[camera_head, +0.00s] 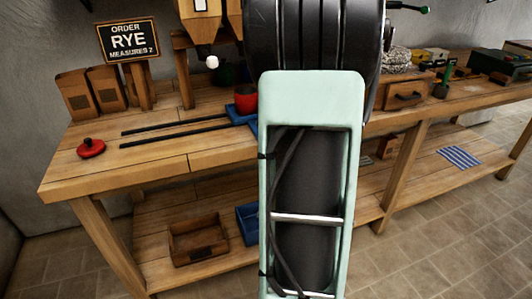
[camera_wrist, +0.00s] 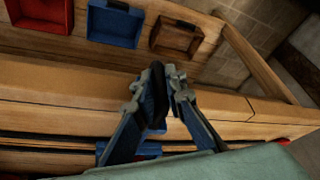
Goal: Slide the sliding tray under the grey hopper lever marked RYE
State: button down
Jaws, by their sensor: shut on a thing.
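The blue sliding tray (camera_head: 238,117) sits at the right end of two black rails on the bench, mostly hidden behind my arm. A red cup (camera_head: 245,98) stands on it. In the wrist view a strip of the tray (camera_wrist: 150,150) shows beyond my gripper (camera_wrist: 162,78). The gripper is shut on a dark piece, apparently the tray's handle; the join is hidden. The RYE sign (camera_head: 128,40) is an order board at the back left. A pale lever knob (camera_head: 212,62) hangs below a wooden hopper (camera_head: 201,22). No RYE mark on a hopper or lever is readable.
The black rails (camera_head: 175,133) run left, clear of objects. A red lid (camera_head: 91,148) lies left of their ends. Wooden boxes (camera_head: 77,95) stand behind. A lower shelf holds a wooden bin (camera_head: 198,241) and a blue bin (camera_head: 249,224). A wooden post (camera_head: 183,72) stands behind the rails.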

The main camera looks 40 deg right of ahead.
jog(key=c, duration=2.3)
grip_release()
jog(key=shift+o, duration=0.2)
jog(key=shift+r, duration=0.15)
jog(key=v, duration=1.1)
jog(key=shift+r, duration=0.4)
jog(key=shift+s, duration=0.1)
